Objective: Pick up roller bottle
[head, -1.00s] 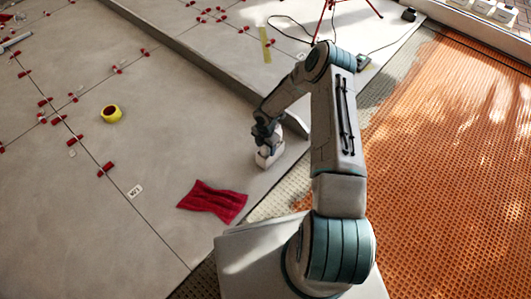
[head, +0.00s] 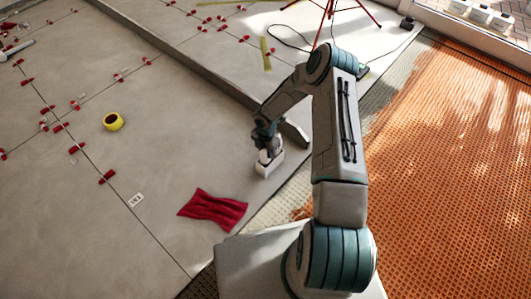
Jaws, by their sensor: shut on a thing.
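My gripper (head: 268,153) points down at the middle of the picture, over the grey tile floor. It is shut on a small pale thing, which I take to be the roller bottle (head: 264,157); the fingers hide much of it. A white, box-like thing (head: 270,170) shows directly below the fingers. At this size I cannot tell whether the bottle touches it or stands in it.
A dark red cloth (head: 213,209) lies in front and to the left. A yellow tape roll (head: 113,121) and several red clips lie on the tiles at left. A long raised edge (head: 175,50) runs behind the gripper. Orange matting (head: 450,180) covers the right.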

